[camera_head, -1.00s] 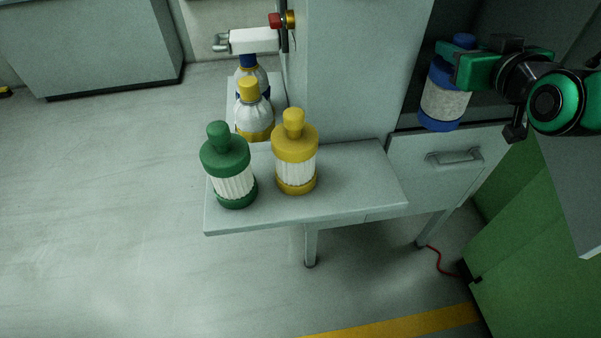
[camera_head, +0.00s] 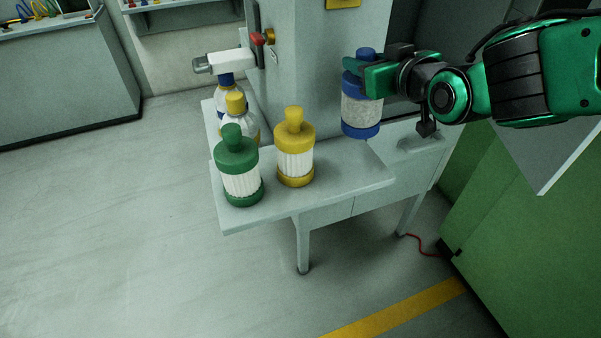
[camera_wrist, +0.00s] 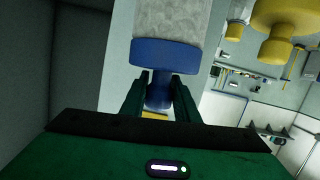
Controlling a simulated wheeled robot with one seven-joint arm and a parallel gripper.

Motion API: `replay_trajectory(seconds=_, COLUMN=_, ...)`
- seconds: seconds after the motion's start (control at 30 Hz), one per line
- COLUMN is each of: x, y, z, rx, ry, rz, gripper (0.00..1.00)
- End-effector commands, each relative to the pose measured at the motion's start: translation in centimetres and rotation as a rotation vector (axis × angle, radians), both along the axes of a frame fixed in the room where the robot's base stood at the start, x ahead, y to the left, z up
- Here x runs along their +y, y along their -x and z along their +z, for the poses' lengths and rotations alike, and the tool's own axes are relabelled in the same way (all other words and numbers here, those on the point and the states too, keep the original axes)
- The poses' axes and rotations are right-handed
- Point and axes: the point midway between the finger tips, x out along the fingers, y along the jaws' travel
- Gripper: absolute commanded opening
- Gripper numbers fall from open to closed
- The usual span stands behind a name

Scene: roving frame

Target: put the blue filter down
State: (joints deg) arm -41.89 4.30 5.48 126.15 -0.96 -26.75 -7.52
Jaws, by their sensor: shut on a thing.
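The blue filter (camera_head: 361,107) has blue caps and a pale grey middle. It is upright at the back right of the small grey table (camera_head: 345,176), and appears held above the tabletop; the exact gap cannot be told. My gripper (camera_head: 362,66) is shut on its top knob. In the wrist view, the fingers (camera_wrist: 160,92) close around the knob below the blue cap (camera_wrist: 165,56). A yellow filter (camera_head: 295,158) and a green filter (camera_head: 239,178) stand upright on the table, left of the blue one.
Bottles with yellow (camera_head: 236,104) and blue (camera_head: 226,80) caps stand behind the filters, beside a grey cabinet column (camera_head: 308,70). A green cabinet (camera_head: 530,215) is at the right. The tabletop right of the yellow filter is bare.

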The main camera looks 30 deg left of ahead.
Motion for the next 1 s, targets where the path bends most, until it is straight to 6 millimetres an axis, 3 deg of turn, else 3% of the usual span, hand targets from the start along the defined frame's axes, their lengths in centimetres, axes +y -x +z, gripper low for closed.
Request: replay_trajectory(seconds=1.0, x=-0.36, y=-0.30, z=-0.10, rx=0.059, ry=-0.046, rz=-0.015, gripper=0.00)
